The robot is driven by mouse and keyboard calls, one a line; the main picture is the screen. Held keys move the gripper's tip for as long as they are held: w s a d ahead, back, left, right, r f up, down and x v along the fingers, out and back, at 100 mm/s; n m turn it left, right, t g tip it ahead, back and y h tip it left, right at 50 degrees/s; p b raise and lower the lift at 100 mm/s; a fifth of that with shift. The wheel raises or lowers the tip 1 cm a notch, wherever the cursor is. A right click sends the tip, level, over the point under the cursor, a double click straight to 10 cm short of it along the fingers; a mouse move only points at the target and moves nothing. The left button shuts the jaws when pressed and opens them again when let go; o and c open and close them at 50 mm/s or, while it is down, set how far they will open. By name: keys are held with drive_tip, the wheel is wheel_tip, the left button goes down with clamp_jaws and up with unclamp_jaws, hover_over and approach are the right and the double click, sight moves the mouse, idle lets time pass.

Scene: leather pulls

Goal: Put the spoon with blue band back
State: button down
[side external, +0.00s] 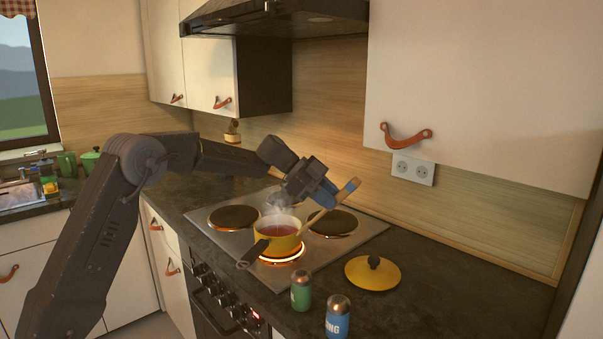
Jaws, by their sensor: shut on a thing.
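A wooden spoon (313,220) slants up to the right from the yellow pot (270,243). Its lower end is inside or behind the pot's rim, and its upper end is orange-brown. My gripper (326,194) is shut on the spoon's upper part, above and right of the pot. Blue shows at the grip, but I cannot tell how much is the spoon's band and how much is my fingers. The pot holds steaming red liquid and stands on a glowing front burner (285,258).
A yellow lid (373,273) lies on the dark counter (445,290), right of the stove (366,240). A green shaker (301,291) and a blue shaker (337,317) stand at the counter's front. The hood (275,19) hangs above. The counter right of the lid is clear.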

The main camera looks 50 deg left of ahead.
sight(369, 322)
drive_tip(key=s+d+f+m+g+y, duration=0.1)
drive_tip(key=d+f+g+y, duration=0.1)
drive_tip(key=d+f, duration=0.3)
drive_tip(key=s+d+f+m+g+y, duration=0.1)
drive_tip(key=d+f+m+g+y, duration=0.1)
drive_tip(key=d+f+y, duration=0.2)
drive_tip(key=s+d+f+m+g+y, duration=0.1)
drive_tip(key=d+f+y, duration=0.1)
drive_tip(key=d+f, duration=0.3)
drive_tip(key=shift+s+d+f+g+y, duration=0.1)
drive_tip(key=shift+d+f+g+y, duration=0.1)
drive_tip(key=shift+d, duration=0.4)
drive_tip(key=shift+s+d+f+g+y, duration=0.1)
drive_tip(key=shift+d+g+y, duration=0.1)
drive_tip(key=shift+d, duration=0.4)
drive_tip(key=shift+m, duration=0.3)
drive_tip(key=shift+f, duration=3.25)
drive_tip(key=c, duration=0.9)
unclamp_jaws()
drive_tip(key=shift+c, duration=0.2)
